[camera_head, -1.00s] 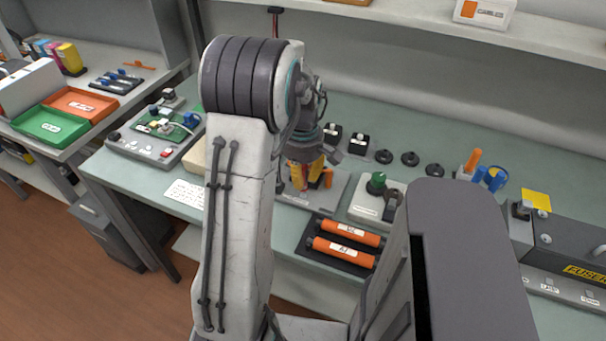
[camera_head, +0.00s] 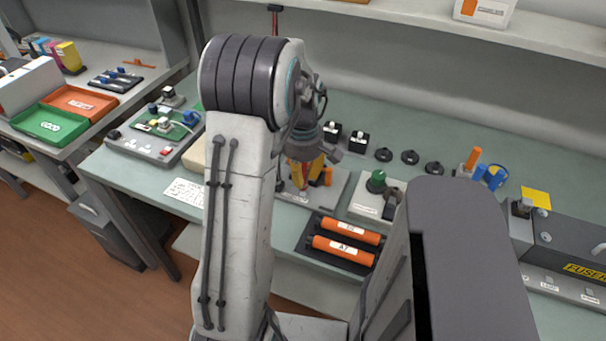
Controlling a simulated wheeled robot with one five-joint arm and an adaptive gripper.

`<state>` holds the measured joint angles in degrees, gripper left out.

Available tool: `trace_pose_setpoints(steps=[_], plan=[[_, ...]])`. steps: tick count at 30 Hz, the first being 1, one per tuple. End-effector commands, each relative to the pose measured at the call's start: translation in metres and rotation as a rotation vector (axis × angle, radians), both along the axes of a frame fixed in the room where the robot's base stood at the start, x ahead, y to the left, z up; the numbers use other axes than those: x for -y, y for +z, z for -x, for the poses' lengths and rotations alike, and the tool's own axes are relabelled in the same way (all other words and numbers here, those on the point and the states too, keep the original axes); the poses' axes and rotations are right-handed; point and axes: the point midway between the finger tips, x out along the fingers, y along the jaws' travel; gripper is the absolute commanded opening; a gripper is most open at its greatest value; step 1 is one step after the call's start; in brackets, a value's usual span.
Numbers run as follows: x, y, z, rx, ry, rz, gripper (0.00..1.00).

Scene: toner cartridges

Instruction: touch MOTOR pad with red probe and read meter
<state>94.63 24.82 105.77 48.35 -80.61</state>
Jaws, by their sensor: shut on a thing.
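My gripper (camera_head: 304,176) points down behind my arm, low over a grey plate (camera_head: 331,200) on the bench. Its yellow fingers are shut on a thin red thing, which looks like the red probe; the arm and fingers hide most of it. I cannot tell whether its tip touches anything. An orange piece (camera_head: 327,177) stands just right of the fingers. I cannot make out a MOTOR label or a meter reading; my arm covers part of the plate's left side.
A test board (camera_head: 160,140) with a green circuit lies left of my arm. Orange rollers (camera_head: 346,251) lie in a black tray in front. A green knob fixture (camera_head: 376,182), black discs (camera_head: 410,157) and a fuser unit (camera_head: 575,245) stand to the right.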

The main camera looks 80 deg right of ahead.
Motion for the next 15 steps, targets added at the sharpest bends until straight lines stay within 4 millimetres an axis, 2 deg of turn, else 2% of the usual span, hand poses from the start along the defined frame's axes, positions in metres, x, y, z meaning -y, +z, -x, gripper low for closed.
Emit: trace_pose_setpoints(steps=[15], plan=[[-0.0001,-0.0059,0.0,0.0,0.0,0.0,0.0]])
